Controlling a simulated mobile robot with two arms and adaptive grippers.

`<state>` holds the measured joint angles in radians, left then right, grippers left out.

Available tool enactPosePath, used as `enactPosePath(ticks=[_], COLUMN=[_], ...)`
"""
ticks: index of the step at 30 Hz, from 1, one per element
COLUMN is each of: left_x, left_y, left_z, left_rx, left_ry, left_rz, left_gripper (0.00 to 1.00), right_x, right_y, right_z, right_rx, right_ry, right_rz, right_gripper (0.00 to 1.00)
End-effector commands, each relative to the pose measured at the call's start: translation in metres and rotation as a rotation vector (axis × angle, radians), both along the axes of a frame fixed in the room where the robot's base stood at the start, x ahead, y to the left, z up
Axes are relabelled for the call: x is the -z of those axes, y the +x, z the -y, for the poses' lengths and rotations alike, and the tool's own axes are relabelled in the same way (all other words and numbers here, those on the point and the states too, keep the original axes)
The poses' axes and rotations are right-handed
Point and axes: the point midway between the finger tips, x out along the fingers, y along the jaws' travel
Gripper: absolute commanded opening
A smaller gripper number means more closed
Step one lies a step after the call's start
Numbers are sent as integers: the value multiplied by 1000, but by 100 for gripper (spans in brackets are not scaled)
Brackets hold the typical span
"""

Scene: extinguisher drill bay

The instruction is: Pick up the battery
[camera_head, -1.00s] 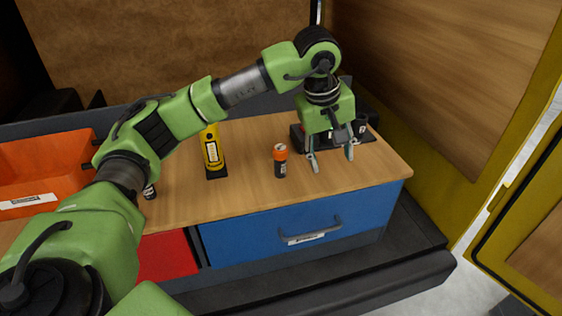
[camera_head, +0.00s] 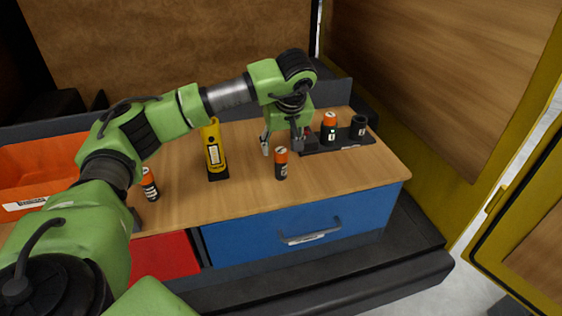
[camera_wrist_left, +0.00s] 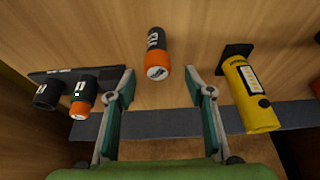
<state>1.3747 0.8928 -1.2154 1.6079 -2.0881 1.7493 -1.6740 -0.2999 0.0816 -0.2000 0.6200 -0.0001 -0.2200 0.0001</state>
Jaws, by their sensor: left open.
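A battery (camera_head: 281,164), black with an orange top, stands upright on the wooden worktop. In the left wrist view this battery (camera_wrist_left: 156,52) lies between the lines of the two fingers, ahead of them. My left gripper (camera_head: 281,147) is open and empty, just behind and above the battery in the head view; it also shows in the left wrist view (camera_wrist_left: 160,76). I see no contact. A second battery (camera_head: 150,184) stands at the left, near my arm. A third battery (camera_head: 329,129) sits in a black holder (camera_head: 349,143) at the back right. My right gripper is not in view.
A yellow flashlight-like tool (camera_head: 213,153) stands left of the middle battery. A black cup-like piece (camera_head: 357,127) sits on the holder. An orange bin (camera_head: 40,165) is at the far left. The worktop right of the battery is clear above the blue drawer (camera_head: 300,232).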

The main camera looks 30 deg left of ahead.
Motion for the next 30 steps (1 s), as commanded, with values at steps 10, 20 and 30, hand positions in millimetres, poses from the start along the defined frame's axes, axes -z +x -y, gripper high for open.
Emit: enactPosePath(ticks=[10,20,30], left_x=[38,39,38], left_y=[12,13,13], left_z=[-9,-9,-9], left_rx=[-1,1,0], left_ry=[0,-1,0], left_rz=[-3,-1,0], left_gripper=[48,20,0], right_x=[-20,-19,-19], right_y=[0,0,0], right_z=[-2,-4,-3], right_rx=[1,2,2], right_ry=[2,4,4], right_rz=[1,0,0], right_gripper=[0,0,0])
